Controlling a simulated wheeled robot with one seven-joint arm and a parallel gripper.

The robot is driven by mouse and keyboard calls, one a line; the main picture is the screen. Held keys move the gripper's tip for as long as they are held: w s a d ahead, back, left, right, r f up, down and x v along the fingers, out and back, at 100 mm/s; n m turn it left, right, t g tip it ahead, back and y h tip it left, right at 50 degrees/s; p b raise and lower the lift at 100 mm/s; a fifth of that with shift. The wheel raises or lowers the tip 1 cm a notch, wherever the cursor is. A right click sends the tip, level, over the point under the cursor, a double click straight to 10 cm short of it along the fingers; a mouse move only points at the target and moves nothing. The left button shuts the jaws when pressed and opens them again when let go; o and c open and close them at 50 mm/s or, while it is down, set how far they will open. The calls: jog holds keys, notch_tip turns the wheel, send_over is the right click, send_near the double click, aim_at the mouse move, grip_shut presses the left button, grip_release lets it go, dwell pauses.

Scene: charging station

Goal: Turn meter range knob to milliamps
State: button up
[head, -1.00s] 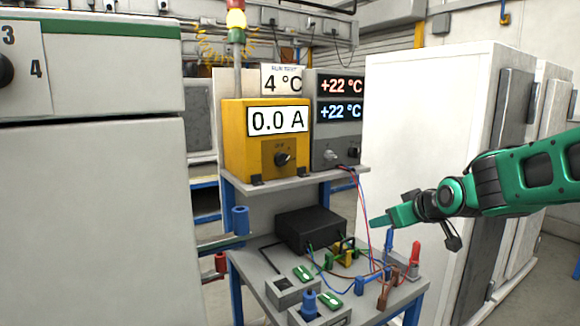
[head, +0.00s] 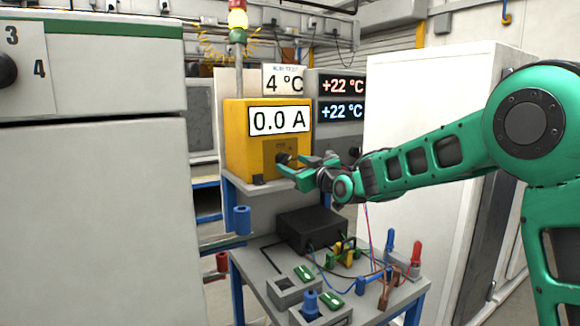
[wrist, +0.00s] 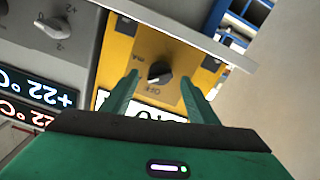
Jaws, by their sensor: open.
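The yellow meter (head: 240,140) stands on the upper shelf, and its display reads 0.0 A. Its black range knob (head: 283,158) is low on the front, partly behind my gripper (head: 290,165). In the wrist view, turned upside down, the knob (wrist: 159,72) shows on its plate with "OFF" and "mA" marks around it. Its light pointer end appears to face the OFF mark. My gripper (wrist: 159,80) is open, with one green finger on each side of the knob. I cannot tell whether either finger touches it.
The grey unit (head: 335,142) with two +22 °C readouts stands close right of the meter, with its own knob (wrist: 53,28). Below, the workbench (head: 262,265) holds a black box (head: 311,231), leads and plugs. A white cabinet (head: 420,130) is behind my arm.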

aim_at(288, 161)
jog(key=shift+x, duration=1.85)
jog(key=shift+c, duration=0.6)
jog(key=c, duration=0.9)
jog(key=shift+d, duration=0.3)
jog(key=shift+a, duration=0.15)
